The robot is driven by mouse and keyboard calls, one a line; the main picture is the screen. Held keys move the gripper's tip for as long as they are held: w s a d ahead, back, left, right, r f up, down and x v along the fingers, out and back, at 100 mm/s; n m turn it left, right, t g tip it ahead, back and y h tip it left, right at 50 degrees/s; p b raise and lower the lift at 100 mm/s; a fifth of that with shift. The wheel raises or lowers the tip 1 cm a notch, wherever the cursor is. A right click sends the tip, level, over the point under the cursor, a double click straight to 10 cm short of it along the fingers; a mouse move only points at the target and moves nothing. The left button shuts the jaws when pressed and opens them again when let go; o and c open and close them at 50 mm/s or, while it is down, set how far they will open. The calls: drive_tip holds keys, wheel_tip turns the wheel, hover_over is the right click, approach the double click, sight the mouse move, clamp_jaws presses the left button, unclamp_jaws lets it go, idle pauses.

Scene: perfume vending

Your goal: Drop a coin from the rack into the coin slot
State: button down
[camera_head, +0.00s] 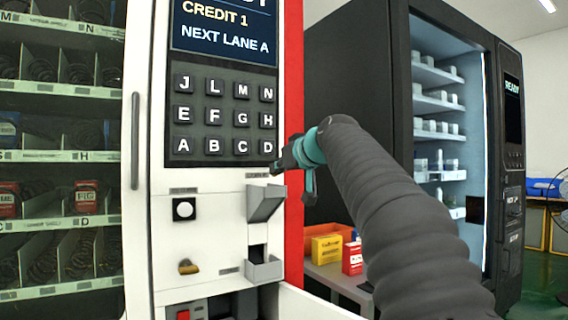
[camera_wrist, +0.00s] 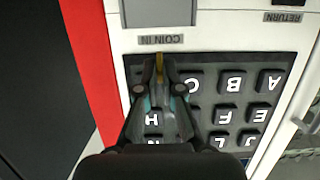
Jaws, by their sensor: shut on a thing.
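My gripper (camera_head: 279,167) is in front of the vending machine's keypad, at its lower right, by the D key. In the wrist view, which is upside down, my gripper (camera_wrist: 159,80) is shut on a thin gold coin (camera_wrist: 159,65) seen edge-on, pointing toward the COIN IN label (camera_wrist: 160,40). The coin does not show clearly in the head view. The grey coin slot chute (camera_head: 265,202) juts out just below my gripper; it also shows at the top of the wrist view (camera_wrist: 158,12). The coin rack cannot be made out.
The keypad (camera_head: 222,118) is behind my gripper, and the screen above reads CREDIT 1. A small grey cup (camera_head: 264,270) sits below the chute. A yellow box (camera_head: 326,249) and a red box (camera_head: 352,258) stand on a low table at right. A dark vending machine (camera_head: 350,110) is behind.

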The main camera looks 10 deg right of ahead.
drive_tip(key=shift+w+a+f+b, duration=0.25)
drive_tip(key=shift+w+f+b, duration=0.05)
drive_tip(key=shift+w+f, duration=0.45)
drive_tip(key=shift+w+a+f+b, duration=0.2)
drive_tip(key=shift+w+f+b, duration=0.05)
drive_tip(key=shift+w+f, duration=0.45)
drive_tip(key=c, duration=1.2)
unclamp_jaws()
drive_tip(key=shift+c, duration=0.2)
drive_tip(key=shift+s, duration=0.1)
drive_tip(key=v, duration=1.2)
